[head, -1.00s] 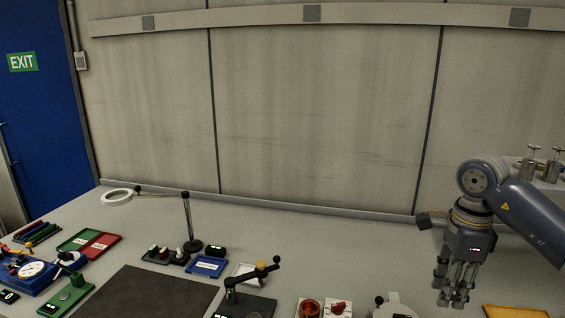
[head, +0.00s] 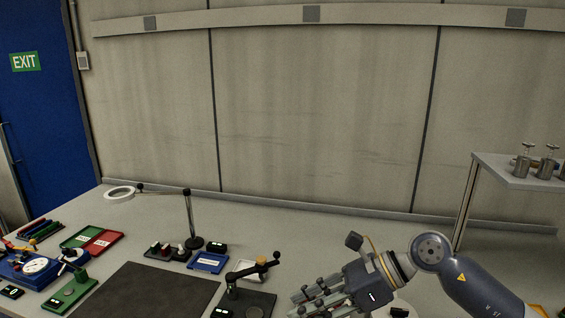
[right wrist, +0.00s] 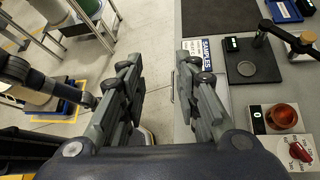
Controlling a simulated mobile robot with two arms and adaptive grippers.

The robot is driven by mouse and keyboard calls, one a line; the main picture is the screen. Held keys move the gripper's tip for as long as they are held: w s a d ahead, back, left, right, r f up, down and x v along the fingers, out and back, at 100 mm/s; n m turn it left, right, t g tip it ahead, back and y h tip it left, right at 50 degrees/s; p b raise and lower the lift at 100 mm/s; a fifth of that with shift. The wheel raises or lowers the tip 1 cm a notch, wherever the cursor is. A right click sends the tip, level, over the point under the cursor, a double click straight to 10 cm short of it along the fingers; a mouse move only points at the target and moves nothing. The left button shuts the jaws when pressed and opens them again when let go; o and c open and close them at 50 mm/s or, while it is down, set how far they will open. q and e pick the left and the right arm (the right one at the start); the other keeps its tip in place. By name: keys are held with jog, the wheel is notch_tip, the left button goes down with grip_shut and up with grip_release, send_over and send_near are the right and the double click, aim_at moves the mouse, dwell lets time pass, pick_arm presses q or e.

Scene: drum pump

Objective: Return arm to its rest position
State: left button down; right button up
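My right arm comes in from the right in the head view, low over the front of the bench. My right gripper (head: 296,302) points left there, with its fingers spread and nothing visible between them. In the right wrist view its two fingers (right wrist: 160,72) stand apart, with floor and the bench edge showing between them. The gripper is open and empty, near the bench's front edge. My left gripper is not in the head view, and I cannot make it out in the right wrist view.
On the bench stand a ring lamp (head: 120,192), a dark mat (head: 145,290), red and green trays (head: 92,239) and a small stand (head: 250,270). A raised shelf (head: 495,165) with metal vessels is at right. The right wrist view shows a red knob (right wrist: 283,115) beside my gripper.

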jog(key=a+r+m+t+y, duration=0.65)
jog(key=r+m+y, duration=0.25)
jog(key=r+m, duration=0.2)
jog(key=w+d+f+m+t+h, duration=0.35)
jog(key=d+m+t+h, duration=0.35)
jog(key=m, duration=0.5)
jog(key=w+d+f+m+t+h, duration=0.2)
jog(key=d+f+m+t+h, duration=0.35)
jog(key=m, duration=0.75)
jog(key=s+d+f+m+g+h, duration=0.55)
jog(key=d+f+m+h, duration=0.3)
jog(key=f, duration=0.35)
jog(key=s+d+f+m+g, duration=0.15)
jog(key=s+f+g, duration=0.35)
jog(key=s+f, duration=0.55)
jog(key=s+f+m+g, duration=0.3)
jog(key=s+f+g, duration=0.35)
jog(key=s, duration=0.65)
notch_tip(320, 180, down, 32)
jog(key=s+b, duration=0.2)
jog(key=b, duration=0.4)
jog(key=s+d+f+g+b, duration=0.1)
jog(key=s+f+b, duration=0.3)
jog(key=s+f, duration=1.2)
notch_tip(320, 180, down, 4)
jog(key=shift+s+d+r+y, duration=0.2)
jog(key=shift+s+d+y, duration=0.1)
jog(key=shift+d, duration=0.6)
